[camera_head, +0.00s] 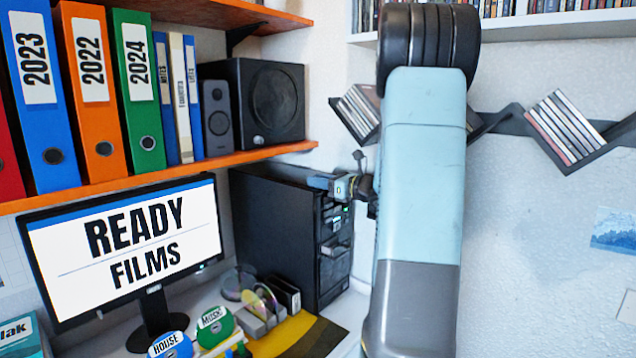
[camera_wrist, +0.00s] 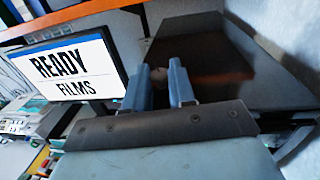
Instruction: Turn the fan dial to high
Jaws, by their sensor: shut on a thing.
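A black computer tower (camera_head: 288,232) stands right of the monitor, its drive front facing right. My gripper (camera_head: 322,183) is at the upper part of that front, reaching in from the right. In the wrist view, the two blue-grey fingers of my gripper (camera_wrist: 160,76) point at the tower (camera_wrist: 215,55), with a small gap between them. The gripper is shut on what appears to be the fan dial, a small dark rounded thing between the fingers. The fingers mostly cover it, and its setting and marks cannot be read.
The monitor (camera_head: 125,248) reads "READY FILMS". An orange shelf (camera_head: 190,168) holding binders and a speaker (camera_head: 272,100) runs just above the tower. Discs (camera_head: 262,298) and boxes lie on the desk before it. Wall racks with cases (camera_head: 565,125) hang at right.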

